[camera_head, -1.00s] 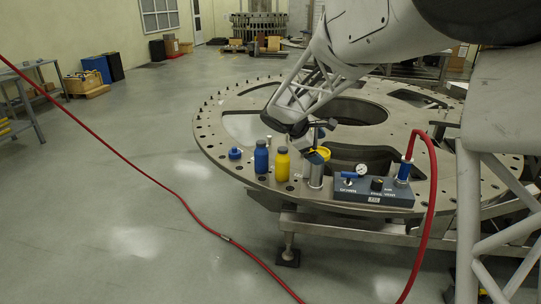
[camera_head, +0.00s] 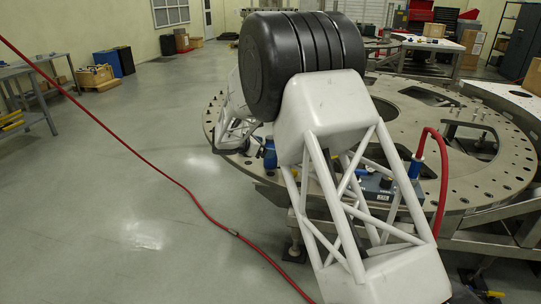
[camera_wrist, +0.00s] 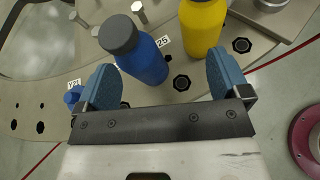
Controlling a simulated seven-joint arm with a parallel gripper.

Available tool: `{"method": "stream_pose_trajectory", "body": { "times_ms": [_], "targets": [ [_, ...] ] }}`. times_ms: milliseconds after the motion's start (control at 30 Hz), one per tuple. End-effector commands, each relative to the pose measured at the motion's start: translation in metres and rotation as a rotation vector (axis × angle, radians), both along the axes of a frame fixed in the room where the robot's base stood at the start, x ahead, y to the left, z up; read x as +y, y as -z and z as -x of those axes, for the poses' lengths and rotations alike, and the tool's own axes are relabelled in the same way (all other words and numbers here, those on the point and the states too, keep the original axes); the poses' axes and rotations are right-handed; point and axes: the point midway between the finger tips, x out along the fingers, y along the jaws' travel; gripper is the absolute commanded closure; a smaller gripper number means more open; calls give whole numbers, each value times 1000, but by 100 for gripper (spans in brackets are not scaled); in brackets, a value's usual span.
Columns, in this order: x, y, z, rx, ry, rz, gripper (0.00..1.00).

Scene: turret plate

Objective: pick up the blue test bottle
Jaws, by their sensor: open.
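The blue test bottle (camera_wrist: 146,62), with a dark grey cap, stands on the turret plate (camera_wrist: 40,125). In the wrist view my gripper (camera_wrist: 160,66) is open, with its two blue-padded fingers apart and nothing held. The bottle shows ahead of the gap between them, nearer the left finger. Whether a finger touches it I cannot tell. In the head view part of the blue bottle (camera_head: 270,155) shows at the left of my arm. My arm covers much of the plate there, and I cannot make out the fingers.
A yellow bottle (camera_wrist: 203,24) stands right of the blue one, close to the right finger. A small blue item (camera_wrist: 73,96) lies left of the left finger. Bolts stand beyond the bottles. A grey gauge box (camera_head: 376,187) with a red hose (camera_head: 443,175) sits on the plate.

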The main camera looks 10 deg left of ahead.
Motion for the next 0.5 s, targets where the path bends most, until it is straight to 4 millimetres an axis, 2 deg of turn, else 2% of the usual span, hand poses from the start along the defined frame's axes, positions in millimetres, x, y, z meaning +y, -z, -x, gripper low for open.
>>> {"method": "stream_pose_trajectory", "body": {
  "times_ms": [100, 200, 500],
  "targets": [
    [19, 12, -8, 12, -47, 56, 6],
    [28, 17, -11, 16, -73, 87, 6],
    [33, 20, -13, 19, -88, 105, 6]
  ]
}}
